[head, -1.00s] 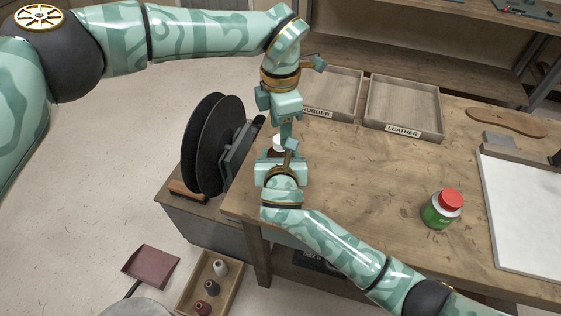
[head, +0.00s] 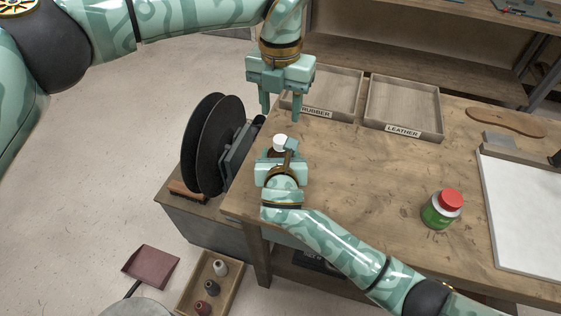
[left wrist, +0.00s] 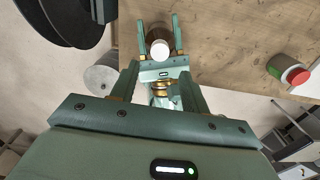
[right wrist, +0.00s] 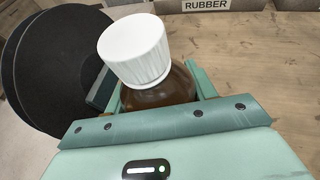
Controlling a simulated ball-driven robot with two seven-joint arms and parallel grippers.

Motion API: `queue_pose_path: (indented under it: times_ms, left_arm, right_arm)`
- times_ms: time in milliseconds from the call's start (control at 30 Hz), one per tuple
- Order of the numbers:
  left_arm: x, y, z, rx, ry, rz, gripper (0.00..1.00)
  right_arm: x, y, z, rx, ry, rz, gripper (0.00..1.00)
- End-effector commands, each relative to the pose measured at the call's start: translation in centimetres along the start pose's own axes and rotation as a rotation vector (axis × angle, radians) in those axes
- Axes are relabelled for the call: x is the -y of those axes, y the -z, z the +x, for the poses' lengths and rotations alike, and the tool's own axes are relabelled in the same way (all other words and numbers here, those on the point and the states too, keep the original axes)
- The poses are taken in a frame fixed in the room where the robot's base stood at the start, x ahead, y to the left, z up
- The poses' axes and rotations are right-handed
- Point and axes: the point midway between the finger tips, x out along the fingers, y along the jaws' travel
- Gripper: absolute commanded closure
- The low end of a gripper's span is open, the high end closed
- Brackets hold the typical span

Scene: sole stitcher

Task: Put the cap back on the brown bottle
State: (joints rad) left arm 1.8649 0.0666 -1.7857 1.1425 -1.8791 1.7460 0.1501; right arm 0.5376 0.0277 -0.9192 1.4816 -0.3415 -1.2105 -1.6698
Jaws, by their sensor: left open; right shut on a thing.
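The white cap (head: 280,142) sits on top of the brown bottle (right wrist: 160,95). In the right wrist view the cap (right wrist: 134,48) covers the bottle's neck and looks slightly tilted. My right gripper (head: 281,160) is shut on the bottle's body near the table's left end. In the head view the gripper hides most of the bottle. My left gripper (head: 281,110) is open and empty, above and behind the cap, with its fingers pointing down. The cap also shows in the left wrist view (left wrist: 160,50), apart from the left fingers.
A green bottle with a red lid (head: 442,210) stands on the table (head: 360,180) to the right. Trays labelled RUBBER (head: 350,95) and LEATHER (head: 405,107) lie behind. Black discs (head: 212,145) stand at the left. The middle of the table is clear.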

Motion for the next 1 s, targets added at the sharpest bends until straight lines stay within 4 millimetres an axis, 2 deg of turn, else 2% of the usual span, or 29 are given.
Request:
queue_pose_path:
  times_ms: [100,467,800,1000]
  left_arm:
    - [0.0,0.0,0.0,-0.002,-0.001,-0.046,0.54]
    - [0.0,0.1,0.6,-0.004,-0.001,-0.045,0.54]
    - [0.0,0.1,5.5,-0.005,0.000,-0.044,0.54]
    - [0.0,0.1,7.6,-0.004,-0.001,-0.043,0.54]
  right_arm:
    - [0.0,0.0,0.0,0.000,0.001,0.000,1.00]
    - [0.0,0.0,0.0,0.000,0.001,0.000,1.00]
    - [0.0,0.0,0.0,0.000,0.001,0.000,1.00]
    - [0.0,0.0,0.0,0.000,0.001,0.000,1.00]
